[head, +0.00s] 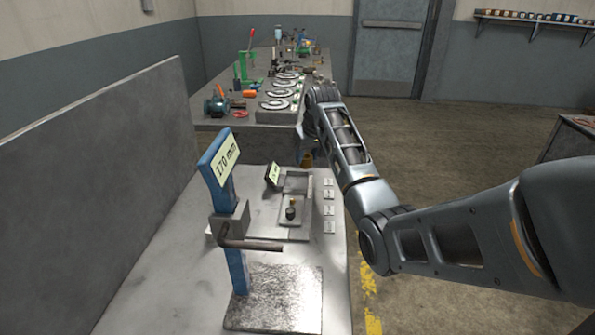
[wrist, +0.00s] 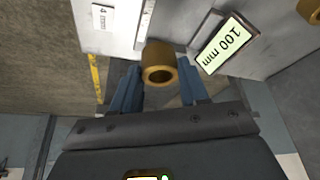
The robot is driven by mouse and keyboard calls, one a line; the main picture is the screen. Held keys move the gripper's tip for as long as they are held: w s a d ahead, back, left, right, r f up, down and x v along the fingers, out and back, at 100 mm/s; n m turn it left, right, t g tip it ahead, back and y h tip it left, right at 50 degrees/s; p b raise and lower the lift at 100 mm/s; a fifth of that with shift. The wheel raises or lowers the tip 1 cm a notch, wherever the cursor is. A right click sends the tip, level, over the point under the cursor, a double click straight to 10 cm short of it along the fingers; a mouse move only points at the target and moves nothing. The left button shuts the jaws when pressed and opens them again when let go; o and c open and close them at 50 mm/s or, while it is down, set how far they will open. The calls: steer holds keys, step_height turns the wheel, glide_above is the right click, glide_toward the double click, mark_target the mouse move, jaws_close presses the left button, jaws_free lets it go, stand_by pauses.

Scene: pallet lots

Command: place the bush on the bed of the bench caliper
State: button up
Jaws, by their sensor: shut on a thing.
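The bush (wrist: 159,65) is a short brass-coloured ring with a dark bore. My gripper (wrist: 160,80) is shut on it, one blue finger on each side. In the head view the bush (head: 306,160) shows small and partly covered under my wrist, at the far edge of the near bench. A grey fixture (head: 308,184) with a raised rim and a small display stands just nearer; it appears to be the bench caliper. Its display (wrist: 228,43) reads 100 mm in the wrist view. Whether the bush is above or beside the bed I cannot tell.
A blue post gauge (head: 233,258) with a 170 mm sign and a jutting bar stands nearer. A dark cylinder (head: 290,213) and a small brass piece (head: 293,202) sit at the fixture. Several numbered cards (head: 328,195) line the right. A cluttered bench lies behind.

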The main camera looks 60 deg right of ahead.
steer(key=shift+w+a+f, duration=0.85)
steer(key=shift+w, duration=0.25)
steer(key=shift+f+p, duration=0.35)
steer(key=shift+f, duration=1.7)
steer(key=shift+f, duration=0.15)
steer(key=o, duration=1.2)
steer(key=v, duration=1.2)
steer(key=shift+w, duration=0.1)
